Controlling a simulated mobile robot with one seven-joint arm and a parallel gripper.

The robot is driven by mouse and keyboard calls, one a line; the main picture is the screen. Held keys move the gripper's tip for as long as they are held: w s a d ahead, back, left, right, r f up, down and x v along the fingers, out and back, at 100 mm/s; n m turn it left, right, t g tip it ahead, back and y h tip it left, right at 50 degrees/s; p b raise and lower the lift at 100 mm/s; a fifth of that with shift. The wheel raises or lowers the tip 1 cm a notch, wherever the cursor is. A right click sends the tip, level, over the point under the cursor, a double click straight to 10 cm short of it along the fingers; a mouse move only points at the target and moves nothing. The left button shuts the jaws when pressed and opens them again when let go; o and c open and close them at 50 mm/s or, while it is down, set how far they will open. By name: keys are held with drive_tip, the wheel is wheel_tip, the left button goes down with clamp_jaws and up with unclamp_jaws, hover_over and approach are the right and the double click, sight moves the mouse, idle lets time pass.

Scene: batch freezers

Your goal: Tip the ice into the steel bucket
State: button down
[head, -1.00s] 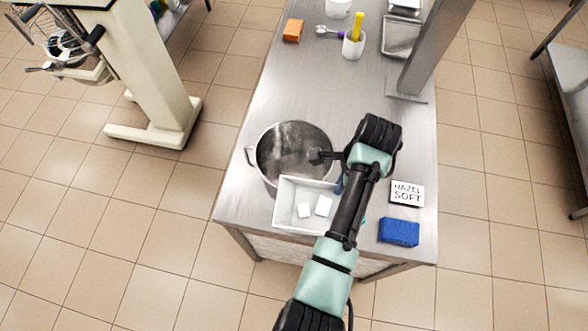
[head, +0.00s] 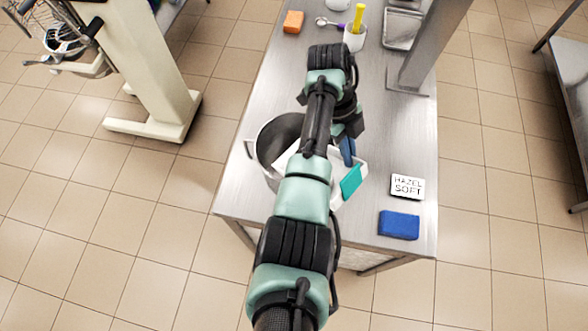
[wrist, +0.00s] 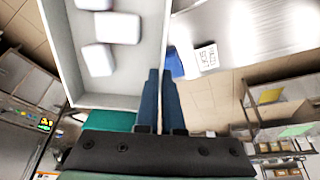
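The steel bucket (head: 278,130) stands on the steel table, partly hidden behind my arm. The white tub (head: 358,160) is beside and partly over the bucket's right side, mostly hidden by my arm. In the wrist view the tub (wrist: 62,45) holds white ice cubes (wrist: 98,59), three of them visible. My gripper (wrist: 162,72) has its blue fingers close together at the tub's side wall, apparently pinching it. In the head view the fingers (head: 348,150) are at the tub's right side. A teal piece (head: 350,182) shows at the tub's edge.
A hazel soft sign (head: 407,187) and a blue block (head: 398,224) lie on the table at right. An orange block (head: 293,21) and a cup with a yellow handle (head: 355,38) are at the back. A steel post (head: 425,50) rises at the right edge.

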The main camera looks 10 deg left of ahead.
drive_tip(key=shift+w+a+r+g+h+b, duration=0.2)
drive_tip(key=shift+a+r+g+h+b, duration=0.25)
drive_tip(key=shift+b, duration=0.8)
drive_tip(key=shift+w+a+r+g+h+b, duration=0.1)
drive_tip(key=shift+w+a+g+h+b, duration=0.1)
drive_tip(key=shift+h+b, duration=0.75)
drive_tip(key=shift+w+a+r+g+b, duration=0.1)
drive_tip(key=shift+a+r+g+b, duration=0.15)
drive_tip(key=shift+r+b, duration=0.3)
